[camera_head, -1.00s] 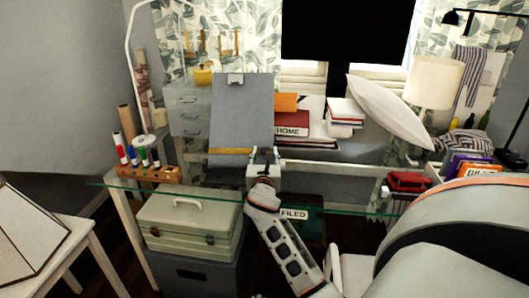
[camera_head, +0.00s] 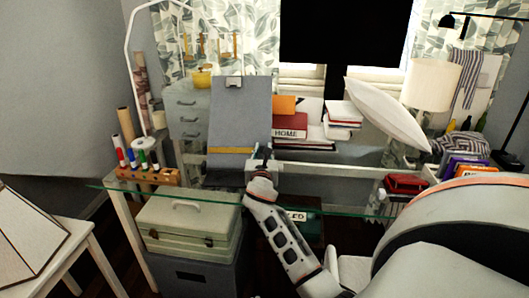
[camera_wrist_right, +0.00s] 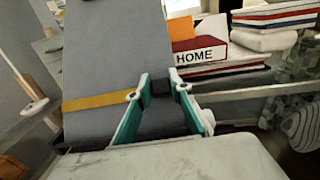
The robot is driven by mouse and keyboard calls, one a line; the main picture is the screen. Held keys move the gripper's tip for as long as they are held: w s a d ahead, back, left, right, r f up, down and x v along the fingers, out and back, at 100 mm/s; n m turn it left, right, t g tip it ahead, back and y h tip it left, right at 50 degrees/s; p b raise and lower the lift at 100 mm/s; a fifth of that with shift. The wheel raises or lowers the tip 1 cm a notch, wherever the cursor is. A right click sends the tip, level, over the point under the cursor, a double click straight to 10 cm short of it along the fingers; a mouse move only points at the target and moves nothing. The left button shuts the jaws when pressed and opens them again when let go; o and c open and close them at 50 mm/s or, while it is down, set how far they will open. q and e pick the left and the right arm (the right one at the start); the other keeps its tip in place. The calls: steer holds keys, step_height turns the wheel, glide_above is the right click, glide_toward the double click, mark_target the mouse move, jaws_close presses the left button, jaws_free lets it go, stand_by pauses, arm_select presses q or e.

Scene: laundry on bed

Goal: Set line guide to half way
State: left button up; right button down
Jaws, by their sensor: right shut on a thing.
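The line guide is a yellow strip (camera_head: 231,150) lying across the lower part of an upright grey copy board (camera_head: 240,112), near its bottom edge. The board has a clip at its top. In the right wrist view, the strip (camera_wrist_right: 97,100) runs across the board (camera_wrist_right: 117,50) toward my fingers. My right gripper (camera_head: 262,155) is at the strip's right end, by the board's lower right edge. In the wrist view, its green-padded fingers (camera_wrist_right: 157,92) are around that end and partly hide it. My left gripper is not in view.
The board stands on a glass desk (camera_head: 330,212). Left of it is a wooden marker holder (camera_head: 150,176). Right of it are a red HOME book (camera_head: 290,127), stacked books (camera_head: 343,113) and a red stapler-like object (camera_head: 405,184). A white lamp arm (camera_head: 130,60) rises at the left.

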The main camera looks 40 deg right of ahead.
steer(key=w+d+r+p, duration=0.1)
steer(key=r, duration=0.1)
steer(key=w+d+r+p, duration=0.1)
steer(key=r+p, duration=0.1)
steer(key=w+d+r+p, duration=0.1)
steer(key=r+p, duration=0.1)
steer(key=r, duration=0.1)
steer(key=shift+w+d+r, duration=0.1)
steer(key=shift+w+d, duration=0.2)
steer(key=shift+w+d+r+p, duration=0.3)
steer(key=shift+d+p, duration=0.05)
steer(key=shift+p, duration=0.1)
steer(key=shift+f, duration=0.1)
steer(key=c, duration=1.8)
jaws_free()
steer(key=shift+v, duration=3.7)
steer(key=shift+a, duration=0.1)
